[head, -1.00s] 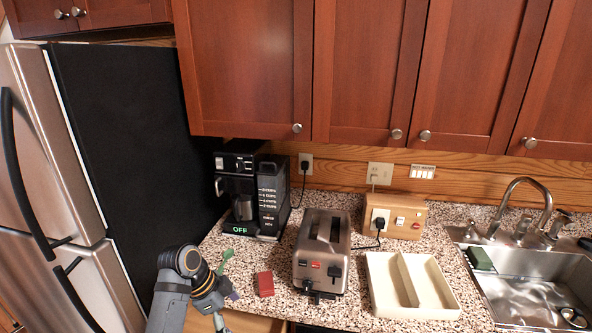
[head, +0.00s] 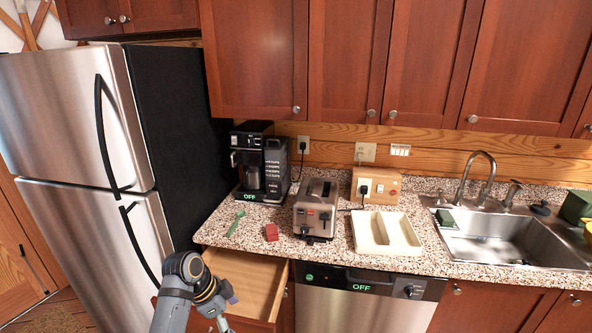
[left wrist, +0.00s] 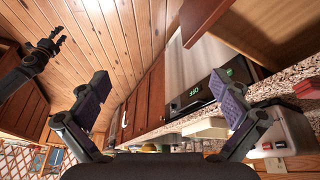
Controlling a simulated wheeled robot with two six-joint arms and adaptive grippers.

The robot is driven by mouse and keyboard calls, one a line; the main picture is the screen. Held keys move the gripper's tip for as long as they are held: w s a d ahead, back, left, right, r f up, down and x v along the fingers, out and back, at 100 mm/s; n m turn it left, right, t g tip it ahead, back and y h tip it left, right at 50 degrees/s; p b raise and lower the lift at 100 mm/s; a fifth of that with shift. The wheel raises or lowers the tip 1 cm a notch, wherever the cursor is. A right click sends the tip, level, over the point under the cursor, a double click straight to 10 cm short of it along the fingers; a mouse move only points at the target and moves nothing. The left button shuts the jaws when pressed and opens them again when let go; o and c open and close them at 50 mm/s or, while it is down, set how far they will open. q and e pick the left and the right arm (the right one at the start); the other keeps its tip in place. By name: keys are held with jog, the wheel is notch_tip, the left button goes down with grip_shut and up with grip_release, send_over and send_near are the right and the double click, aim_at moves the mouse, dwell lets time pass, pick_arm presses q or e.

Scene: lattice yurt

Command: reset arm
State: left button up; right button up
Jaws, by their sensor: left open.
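My left arm comes in at the bottom of the head view, and its left gripper (head: 228,310) hangs in front of the open drawer (head: 266,272), partly cut off by the frame edge. In the left wrist view the same gripper (left wrist: 165,88) has its two purple-padded fingers wide apart with nothing between them. A second dark gripper, my right one (left wrist: 52,42), shows at the upper left of the left wrist view; its finger state is too small to tell. It is not in the head view.
A green object (head: 236,224) and a red block (head: 271,232) lie on the counter by the coffee maker (head: 258,165). A toaster (head: 316,205), a cream divided tray (head: 410,240) and the sink (head: 510,240) follow rightward. The fridge (head: 75,130) stands left; the dishwasher (head: 365,300) is below.

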pick_arm(q)
jog(key=s+a+f+n+y+b, duration=0.1)
jog(key=s+a+f+n, duration=0.15)
jog(key=f, duration=0.85)
jog(key=s+a+f+n+y, duration=0.1)
jog(key=s+f+n, duration=0.15)
jog(key=f, duration=0.75)
jog(key=s+a+f+n+y+b, duration=0.15)
jog(key=f+n, duration=0.25)
jog(key=f, duration=0.7)
jog(key=s+a+f+n, duration=0.1)
jog(key=s+a+f, duration=0.1)
jog(key=s+f, duration=0.4)
jog(key=s+a+f+n+y+b, duration=0.1)
jog(key=s+f, duration=0.6)
jog(key=s, duration=0.9)
jog(key=s+a+f+n, duration=0.3)
jog(key=s+f, duration=0.4)
jog(key=s, duration=0.4)
jog(key=shift+s+a+y+b, duration=0.2)
jog(key=shift+a+y+b, duration=0.15)
jog(key=shift+a, duration=0.45)
pick_arm(e)
jog(key=f, duration=0.2)
jog(key=w+f, duration=0.1)
jog(key=f, duration=0.1)
jog(key=shift+d+f, duration=0.15)
jog(key=shift+f, duration=0.05)
